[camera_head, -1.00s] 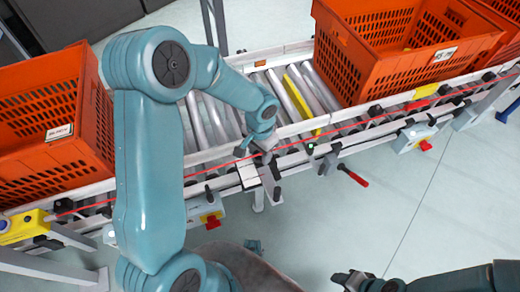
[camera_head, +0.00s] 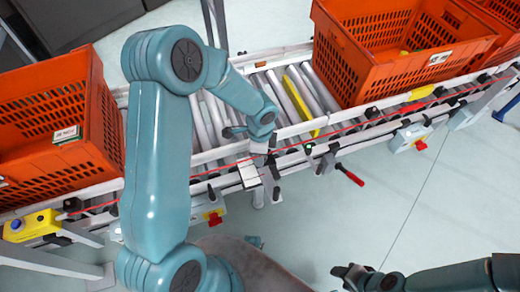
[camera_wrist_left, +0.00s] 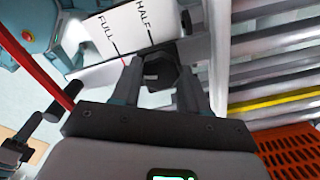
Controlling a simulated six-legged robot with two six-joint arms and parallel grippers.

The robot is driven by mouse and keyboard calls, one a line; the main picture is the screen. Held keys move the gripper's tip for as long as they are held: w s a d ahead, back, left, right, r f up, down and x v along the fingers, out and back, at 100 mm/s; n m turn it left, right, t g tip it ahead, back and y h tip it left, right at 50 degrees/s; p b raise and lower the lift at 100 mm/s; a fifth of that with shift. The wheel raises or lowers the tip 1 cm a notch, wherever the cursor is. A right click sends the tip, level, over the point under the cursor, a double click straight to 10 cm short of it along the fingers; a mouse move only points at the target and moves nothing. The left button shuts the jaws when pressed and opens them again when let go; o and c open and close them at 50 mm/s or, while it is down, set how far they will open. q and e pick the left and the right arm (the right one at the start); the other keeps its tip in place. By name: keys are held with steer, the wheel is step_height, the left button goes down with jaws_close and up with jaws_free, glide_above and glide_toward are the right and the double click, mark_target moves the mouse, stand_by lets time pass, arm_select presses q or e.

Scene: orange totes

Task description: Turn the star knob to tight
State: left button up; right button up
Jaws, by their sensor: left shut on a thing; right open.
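The star knob (camera_wrist_left: 158,73) is a dark, faceted knob between the fingers of my left gripper (camera_wrist_left: 160,88) in the left wrist view. The fingers are shut on its sides. A white scale plate (camera_wrist_left: 95,50) beside it reads FULL and HALF, with a short red mark near FULL. In the head view my left gripper (camera_head: 262,150) is at the conveyor's near rail, over the white plate (camera_head: 249,174); the knob is hidden there by the gripper and wrist. My right gripper (camera_head: 352,274) is open and empty at the bottom, away from the conveyor.
The roller conveyor (camera_head: 205,128) carries an orange tote (camera_head: 60,130) at left and another tote (camera_head: 385,70) at right. A red-handled lever (camera_head: 350,175) sticks out from the near rail.

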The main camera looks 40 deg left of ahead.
arm_select(q)
steer(key=shift+w+r+m+p, duration=0.15)
steer(key=shift+m+p, duration=0.35)
steer(key=shift+m, duration=0.6)
steer(key=o, duration=1.1)
steer(key=shift+d, duration=0.1)
steer(key=shift+c, duration=0.2)
step_height(320, 180, up, 16)
steer(key=p, duration=0.4)
